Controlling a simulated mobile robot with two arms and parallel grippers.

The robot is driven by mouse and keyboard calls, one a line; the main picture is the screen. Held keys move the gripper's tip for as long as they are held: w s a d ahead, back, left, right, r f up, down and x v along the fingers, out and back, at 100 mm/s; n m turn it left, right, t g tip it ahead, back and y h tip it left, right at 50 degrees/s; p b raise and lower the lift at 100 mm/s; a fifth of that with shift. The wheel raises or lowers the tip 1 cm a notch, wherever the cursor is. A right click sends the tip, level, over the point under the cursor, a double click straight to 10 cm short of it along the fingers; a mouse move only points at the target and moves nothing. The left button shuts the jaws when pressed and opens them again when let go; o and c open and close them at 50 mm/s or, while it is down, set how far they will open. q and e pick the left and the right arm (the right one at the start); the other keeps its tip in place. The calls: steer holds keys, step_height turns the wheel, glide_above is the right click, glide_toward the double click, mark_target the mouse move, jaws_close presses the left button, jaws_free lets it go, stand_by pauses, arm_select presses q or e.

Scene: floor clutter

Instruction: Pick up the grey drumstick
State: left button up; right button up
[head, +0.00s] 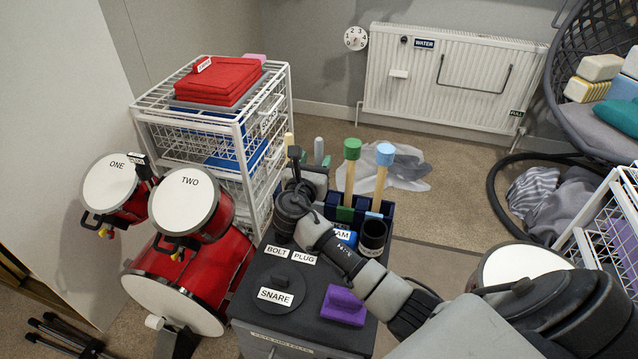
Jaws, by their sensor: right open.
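A grey drumstick (318,146) appears to stand upright at the back of the dark cabinet top, its grey upper end showing. Its lower part is hidden behind my right gripper. My right gripper (308,164) is open at the back left of the cabinet top, right by the grey stick. I cannot tell whether the stick is between its fingers or just behind them. My left gripper is not in view.
A cream stick (289,140) stands just left. Green-topped (352,150) and blue-topped (384,155) sticks stand right in a dark blue holder (388,210). A black cup (373,236), a purple block (343,306) and a SNARE-labelled disc (270,281) share the cabinet top. Red drums (190,200) stand left.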

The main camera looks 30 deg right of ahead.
steer(key=x, duration=0.4)
steer(key=shift+d+b, duration=0.2)
steer(key=shift+b, duration=0.15)
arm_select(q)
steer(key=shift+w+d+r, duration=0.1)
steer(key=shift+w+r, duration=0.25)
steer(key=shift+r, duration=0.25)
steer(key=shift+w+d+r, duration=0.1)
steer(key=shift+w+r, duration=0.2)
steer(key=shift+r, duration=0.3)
arm_select(e)
steer(key=shift+c, duration=0.5)
jaws_close()
